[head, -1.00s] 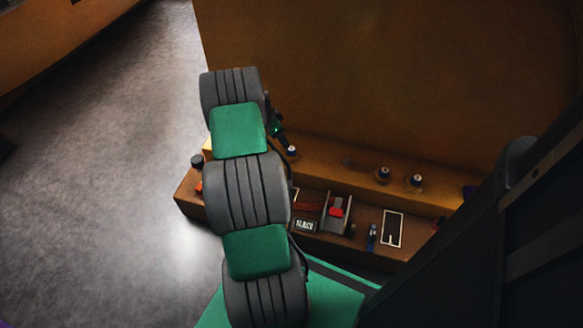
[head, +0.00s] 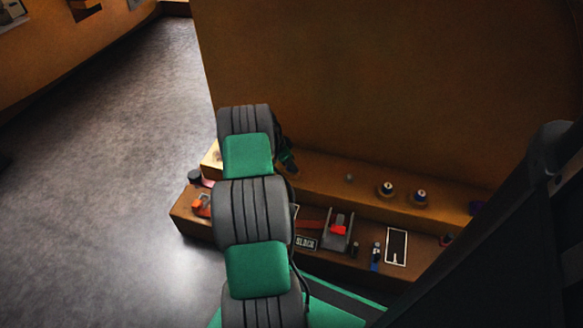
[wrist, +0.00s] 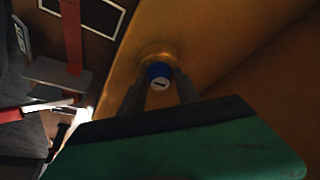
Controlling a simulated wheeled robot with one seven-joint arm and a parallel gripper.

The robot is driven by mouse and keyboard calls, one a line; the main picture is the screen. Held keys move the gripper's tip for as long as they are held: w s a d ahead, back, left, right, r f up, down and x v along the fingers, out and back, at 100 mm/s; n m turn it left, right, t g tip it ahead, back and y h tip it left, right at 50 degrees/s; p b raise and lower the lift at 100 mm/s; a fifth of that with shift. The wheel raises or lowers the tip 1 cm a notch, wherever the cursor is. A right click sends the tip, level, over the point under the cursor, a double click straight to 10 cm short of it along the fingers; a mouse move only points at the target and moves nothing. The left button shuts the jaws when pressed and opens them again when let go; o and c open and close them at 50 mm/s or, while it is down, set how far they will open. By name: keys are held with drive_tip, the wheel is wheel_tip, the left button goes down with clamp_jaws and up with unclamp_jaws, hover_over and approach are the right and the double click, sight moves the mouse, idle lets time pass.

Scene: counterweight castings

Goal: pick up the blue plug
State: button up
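The blue plug (wrist: 159,73), a short round piece with a dark-marked white end, is near the middle of the wrist view. It stands on the brown-orange ledge. My gripper (wrist: 160,92) is open, with one dark finger on each side of the plug in the picture. I cannot tell whether either finger touches it. In the head view my gripper (head: 288,160) is at the left part of the raised ledge, mostly hidden behind my arm. I cannot make out the blue plug there.
Two similar plugs (head: 387,189) (head: 419,196) stand farther right along the ledge (head: 330,174). The lower shelf holds a grey holder with a red part (head: 338,230), a "SLACK" label (head: 305,243), a small blue item (head: 376,258) and a white-outlined dark panel (head: 396,247). Open floor lies left.

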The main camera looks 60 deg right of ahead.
clamp_jaws()
drive_tip(key=shift+r, duration=0.1)
drive_tip(key=shift+r, duration=0.3)
wheel_tip(320, 180, up, 3)
drive_tip(key=shift+f+p, duration=0.1)
drive_tip(key=shift+p, duration=1.05)
drive_tip(key=s+a+r+p, duration=0.6)
drive_tip(key=a+r, duration=0.3)
drive_tip(key=a, duration=0.3)
drive_tip(key=shift+s+a+r, duration=0.15)
drive_tip(key=shift+s+r, duration=0.05)
drive_tip(key=shift+s, duration=0.2)
